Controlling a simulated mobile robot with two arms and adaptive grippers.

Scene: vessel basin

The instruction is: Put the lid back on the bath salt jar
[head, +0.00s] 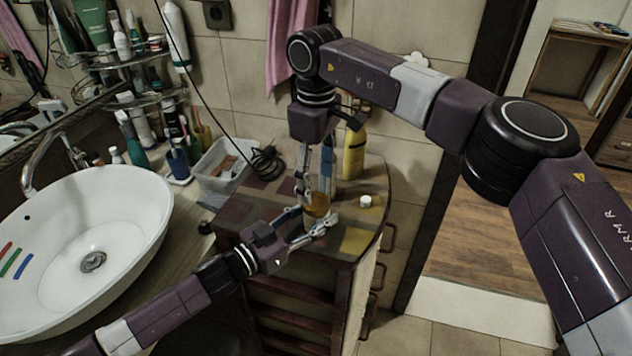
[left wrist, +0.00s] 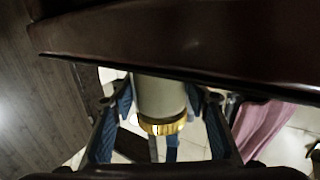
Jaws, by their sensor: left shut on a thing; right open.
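The bath salt jar (head: 315,222) is a small pale cylinder above the cabinet top, near its front edge. My left gripper (head: 308,226) is shut on it, fingers on both sides. A gold-brown lid (head: 317,204) shows at the jar's upper end. The left wrist view shows the pale jar (left wrist: 160,97) between the fingers, with the ribbed gold lid (left wrist: 163,127) at its end. My right gripper (head: 314,187) points down from above, open, its fingers close around the lid. I cannot tell whether the lid is fully seated.
A small white object (head: 365,201) stands on the cabinet top (head: 362,240) to the right. A yellow bottle (head: 354,154), a coiled black cable (head: 266,161) and a clear bin (head: 220,165) stand behind. The basin (head: 130,215) is at left.

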